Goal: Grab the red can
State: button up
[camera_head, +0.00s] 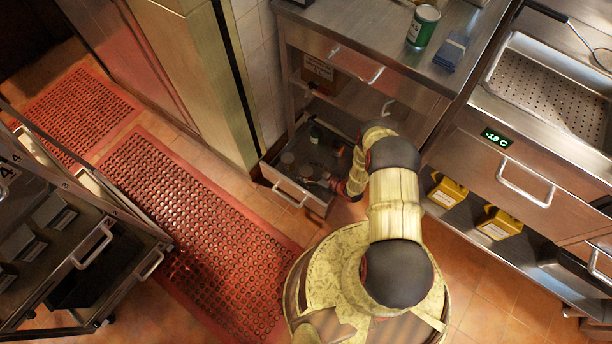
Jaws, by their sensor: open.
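I cannot make out a red can in this view. Nothing is visibly held. My arm and wrist hide the drawer's right side.
A green can (422,26) and a dark blue folded item (449,55) stand on the steel counter above. A box (319,74) sits on the shelf above the drawer. Yellow containers (447,192) are under the right unit. A rack (75,250) stands left; red mats (190,215) cover open floor.

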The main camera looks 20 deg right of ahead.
jog(key=shift+c, duration=0.9)
jog(key=c, duration=1.4)
